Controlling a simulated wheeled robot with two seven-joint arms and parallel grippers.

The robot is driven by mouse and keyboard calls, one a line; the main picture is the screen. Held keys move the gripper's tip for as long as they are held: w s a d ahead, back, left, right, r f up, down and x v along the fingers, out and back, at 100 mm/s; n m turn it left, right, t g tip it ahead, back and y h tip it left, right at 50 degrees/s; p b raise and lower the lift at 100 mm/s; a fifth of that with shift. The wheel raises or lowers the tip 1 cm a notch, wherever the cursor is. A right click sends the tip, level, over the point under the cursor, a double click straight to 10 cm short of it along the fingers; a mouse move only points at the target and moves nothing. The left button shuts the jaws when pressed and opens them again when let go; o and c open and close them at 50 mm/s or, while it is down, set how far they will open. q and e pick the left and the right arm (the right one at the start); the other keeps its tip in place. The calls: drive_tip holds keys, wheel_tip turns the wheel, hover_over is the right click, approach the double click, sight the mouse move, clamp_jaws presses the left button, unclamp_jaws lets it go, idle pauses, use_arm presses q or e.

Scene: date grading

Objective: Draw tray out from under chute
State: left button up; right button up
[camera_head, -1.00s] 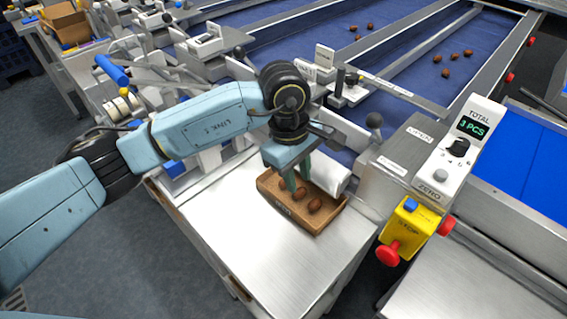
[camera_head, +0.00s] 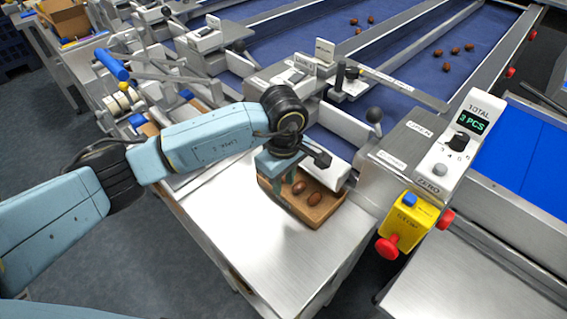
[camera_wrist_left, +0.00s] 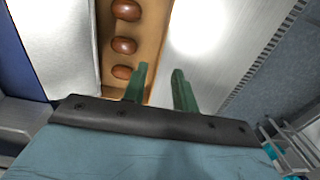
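The brown tray (camera_head: 292,207) sits on the steel table top, its far side close against the white chute housing (camera_head: 328,165). Brown dates (camera_head: 314,199) lie in it; the left wrist view shows three dates (camera_wrist_left: 124,46) in a row. My right gripper is not in view.
The bare steel table top (camera_head: 250,235) is free in front of the tray. A yellow stop box with red buttons (camera_head: 405,225) stands to the right, below a counter panel (camera_head: 455,145) reading 3 PCS. Blue belts with several dates run behind.

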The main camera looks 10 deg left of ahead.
sight(283, 196)
use_arm(q)
wheel_tip(283, 196, down, 6)
drive_tip(key=shift+f, duration=0.25)
drive_tip(key=shift+c, duration=0.5)
clamp_jaws()
